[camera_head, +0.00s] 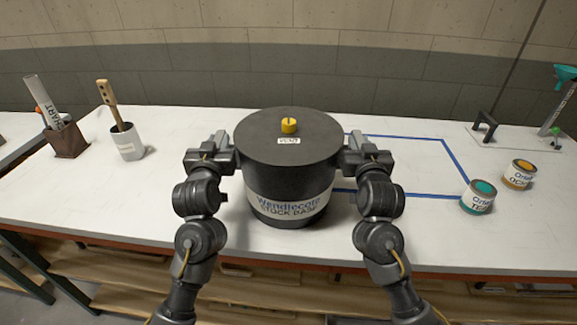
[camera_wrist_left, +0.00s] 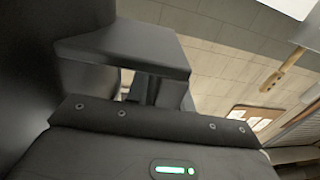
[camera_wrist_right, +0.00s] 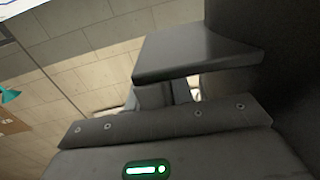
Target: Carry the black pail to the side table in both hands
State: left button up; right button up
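The black pail (camera_head: 290,175) stands upright at the middle of the head view, with a yellow knob on its lid and a white label band. A dark side grip (camera_wrist_left: 125,48) juts from its wall in the left wrist view, and another (camera_wrist_right: 198,52) in the right wrist view. My left gripper (camera_head: 222,158) is at the pail's left side, shut on that grip. My right gripper (camera_head: 352,158) is at its right side, shut on the other. The grips partly hide the fingertips. I cannot tell whether the pail's base touches the white table (camera_head: 190,230).
A blue tape outline (camera_head: 405,137) lies behind and right of the pail, partly hidden. A teal tin (camera_head: 478,197), an ochre tin (camera_head: 518,174) and a stand (camera_head: 487,128) are at right. A white pot (camera_head: 127,143) and a brown holder (camera_head: 66,140) are at left.

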pick_arm(q)
grip_shut()
pick_arm(e)
grip_shut()
dwell(0.6)
pick_arm(q)
jog(key=shift+r, duration=0.2)
pick_arm(e)
jog(key=shift+r, duration=0.2)
